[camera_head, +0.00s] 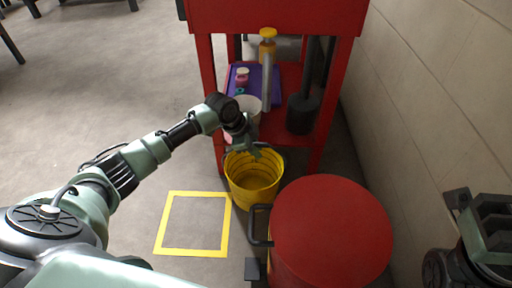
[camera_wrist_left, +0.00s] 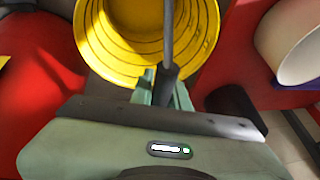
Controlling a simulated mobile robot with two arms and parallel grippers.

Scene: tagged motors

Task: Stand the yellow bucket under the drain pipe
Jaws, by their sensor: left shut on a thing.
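The yellow bucket (camera_head: 254,190) is upright and open at the top, in front of the red cart and just left of a red drum. It looks empty inside, and I cannot tell whether its base touches the floor. My left gripper (camera_head: 254,151) is at the rim's far side, shut on the bucket's dark handle. The left wrist view shows the bucket (camera_wrist_left: 93,42) with the thin dark handle between the fingers (camera_wrist_left: 166,88). My right arm shows at the right edge; its jaw state is unclear.
The red drum (camera_head: 332,232) crowds the right. A yellow floor square (camera_head: 162,224) is empty, with free floor left.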

